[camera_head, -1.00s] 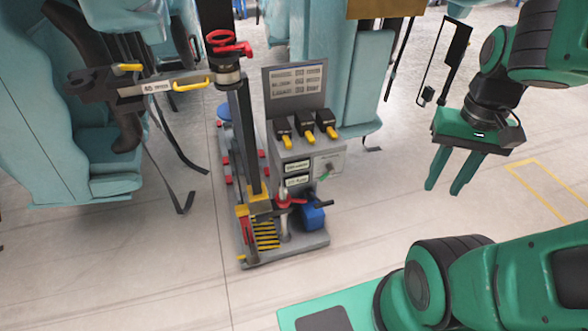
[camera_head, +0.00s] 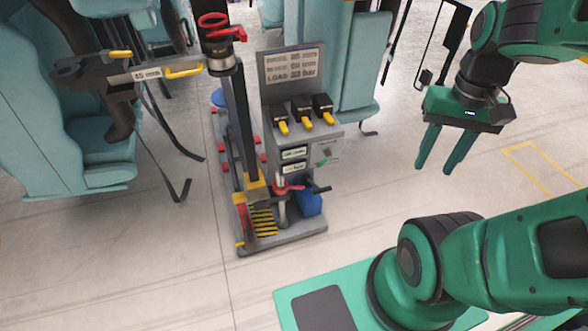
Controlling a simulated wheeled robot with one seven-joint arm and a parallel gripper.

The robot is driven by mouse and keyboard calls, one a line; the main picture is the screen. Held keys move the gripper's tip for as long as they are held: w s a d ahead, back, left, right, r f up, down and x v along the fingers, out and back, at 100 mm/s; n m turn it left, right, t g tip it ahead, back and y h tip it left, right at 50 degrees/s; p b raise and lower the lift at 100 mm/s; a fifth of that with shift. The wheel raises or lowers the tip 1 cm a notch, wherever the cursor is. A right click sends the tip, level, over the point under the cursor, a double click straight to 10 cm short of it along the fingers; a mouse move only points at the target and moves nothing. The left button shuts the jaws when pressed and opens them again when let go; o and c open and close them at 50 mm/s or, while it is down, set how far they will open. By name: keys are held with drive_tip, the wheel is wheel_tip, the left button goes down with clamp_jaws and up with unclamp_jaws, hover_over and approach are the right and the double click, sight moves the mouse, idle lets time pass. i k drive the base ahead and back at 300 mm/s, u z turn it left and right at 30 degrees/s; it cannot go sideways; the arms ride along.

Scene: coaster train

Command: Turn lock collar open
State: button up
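A red ring-shaped collar with a handle (camera_head: 221,27) sits around the dark cylinder at the top of a jack stand (camera_head: 240,120), left of centre. It looks like the lock collar, but its open or locked position cannot be told. A second red handled part (camera_head: 287,188) sits low on the stand's base, beside a blue block (camera_head: 309,202). My gripper (camera_head: 438,168) hangs at the right, fingers down and spread, with nothing between them. It is well apart from both red parts and the stand.
A console (camera_head: 307,148) with several yellow-tipped levers and a display (camera_head: 292,66) stands on the jack's base. A bar with yellow handles (camera_head: 145,76) reaches left from the column. Teal seats (camera_head: 100,160) with hanging straps stand behind. Floor between the console and my gripper is clear.

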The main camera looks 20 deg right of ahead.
sight(282, 191)
drive_tip(key=u, duration=0.3)
drive_tip(key=k, duration=0.85)
drive_tip(key=z, duration=0.4)
drive_tip(key=i, duration=0.5)
drive_tip(key=u, duration=0.1)
